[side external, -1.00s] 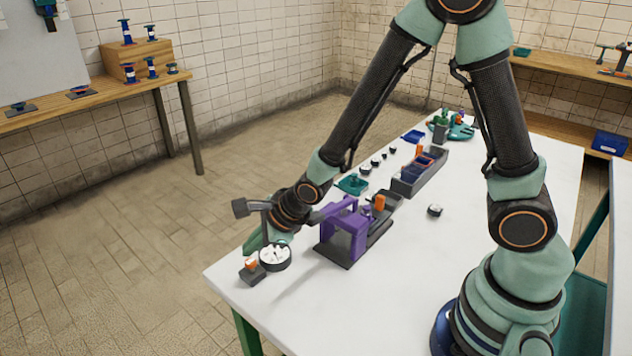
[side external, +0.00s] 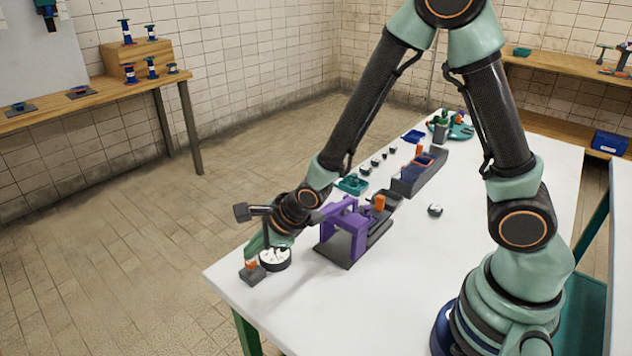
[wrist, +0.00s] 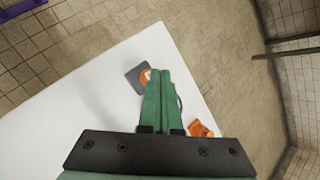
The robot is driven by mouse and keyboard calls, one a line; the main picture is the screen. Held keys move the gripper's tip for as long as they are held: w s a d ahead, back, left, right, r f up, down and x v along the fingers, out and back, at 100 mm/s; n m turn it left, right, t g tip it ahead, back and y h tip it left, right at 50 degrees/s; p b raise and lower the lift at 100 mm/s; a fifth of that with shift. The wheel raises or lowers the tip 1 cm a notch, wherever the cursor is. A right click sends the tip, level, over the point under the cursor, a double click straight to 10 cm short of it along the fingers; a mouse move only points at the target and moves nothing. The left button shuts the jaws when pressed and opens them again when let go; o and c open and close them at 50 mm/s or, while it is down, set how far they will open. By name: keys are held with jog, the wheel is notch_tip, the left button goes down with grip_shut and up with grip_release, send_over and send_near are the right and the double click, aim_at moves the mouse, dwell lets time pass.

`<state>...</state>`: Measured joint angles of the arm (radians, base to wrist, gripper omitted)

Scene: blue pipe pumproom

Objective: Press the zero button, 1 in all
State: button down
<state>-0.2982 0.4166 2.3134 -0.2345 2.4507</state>
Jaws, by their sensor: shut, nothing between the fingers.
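The zero button appears to be the orange button (side external: 251,264) on a small dark base (side external: 253,275) near the table's front left corner, beside a white-faced round gauge (side external: 275,259). In the wrist view the orange button (wrist: 145,78) and its dark plate (wrist: 133,79) show just left of my fingertips, which partly hide them. My gripper (side external: 252,253) is shut and empty, with its green fingers pointing down at the button. In the wrist view my gripper (wrist: 158,72) has its fingers together. I cannot tell whether the tips touch the button.
A purple frame (side external: 343,228) on a dark base stands right of the gauge, close to my wrist. An orange part (wrist: 200,128) shows right of my fingers in the wrist view. The white table (side external: 310,290) is clear in front, and its edge lies close to the button.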

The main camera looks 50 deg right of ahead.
aim_at(255, 261)
jog(key=shift+f, duration=0.85)
dwell(0.9)
jog(key=shift+r, duration=1.3)
jog(key=shift+r, duration=0.1)
jog(key=shift+r, duration=2.45)
